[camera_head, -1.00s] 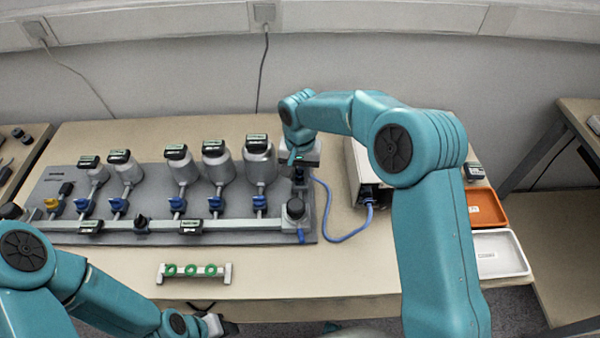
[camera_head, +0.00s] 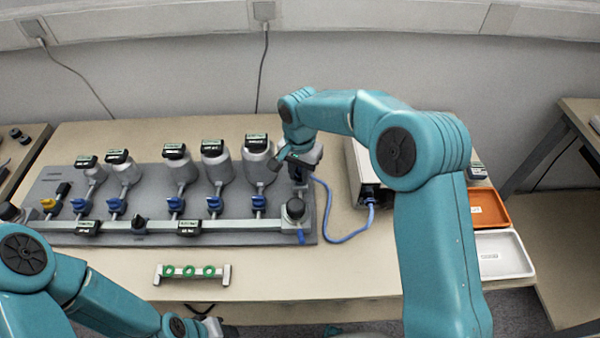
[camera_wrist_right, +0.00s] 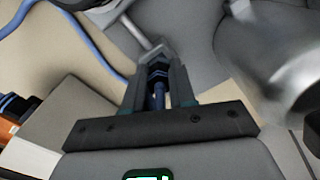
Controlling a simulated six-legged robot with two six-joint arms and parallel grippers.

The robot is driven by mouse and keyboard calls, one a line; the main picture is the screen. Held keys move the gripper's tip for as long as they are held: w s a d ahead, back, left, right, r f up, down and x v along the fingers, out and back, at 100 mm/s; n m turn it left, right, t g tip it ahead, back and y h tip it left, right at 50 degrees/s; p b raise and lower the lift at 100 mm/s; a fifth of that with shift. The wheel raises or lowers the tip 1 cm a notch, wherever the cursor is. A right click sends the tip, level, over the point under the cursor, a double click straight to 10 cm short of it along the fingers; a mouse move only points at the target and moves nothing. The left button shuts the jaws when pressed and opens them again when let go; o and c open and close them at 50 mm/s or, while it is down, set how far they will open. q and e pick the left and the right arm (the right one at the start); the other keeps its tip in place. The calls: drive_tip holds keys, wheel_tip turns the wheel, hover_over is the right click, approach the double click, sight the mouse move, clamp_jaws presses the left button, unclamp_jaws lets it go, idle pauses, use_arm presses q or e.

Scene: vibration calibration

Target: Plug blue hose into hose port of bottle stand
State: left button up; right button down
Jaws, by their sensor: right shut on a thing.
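The bottle stand (camera_head: 150,186) is a grey plate with several upside-down bottles, blue valves and a long grey rail. The blue hose (camera_head: 326,226) loops over the table from a light box to my right gripper (camera_head: 300,172), at the stand's right end. In the right wrist view, the jaws (camera_wrist_right: 158,72) are shut on the dark blue hose end. A grey fitting lies just beyond their tips; I cannot tell whether the hose end is seated in it. The blue hose also shows there at upper left (camera_wrist_right: 92,45). My left gripper (camera_head: 214,327) is partly cut off at the bottom edge.
The light box (camera_head: 361,170) stands right of the stand, partly behind my right arm. An orange tray (camera_head: 487,209) and a white tray (camera_head: 502,254) lie at the right. A small rack with green rings (camera_head: 191,273) is in front.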

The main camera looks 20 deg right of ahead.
drive_tip(key=shift+f, duration=0.1)
drive_tip(key=c, duration=0.8)
unclamp_jaws()
drive_tip(key=shift+c, duration=0.2)
drive_tip(key=shift+r+p, duration=1.75)
drive_tip(key=shift+r, duration=0.9)
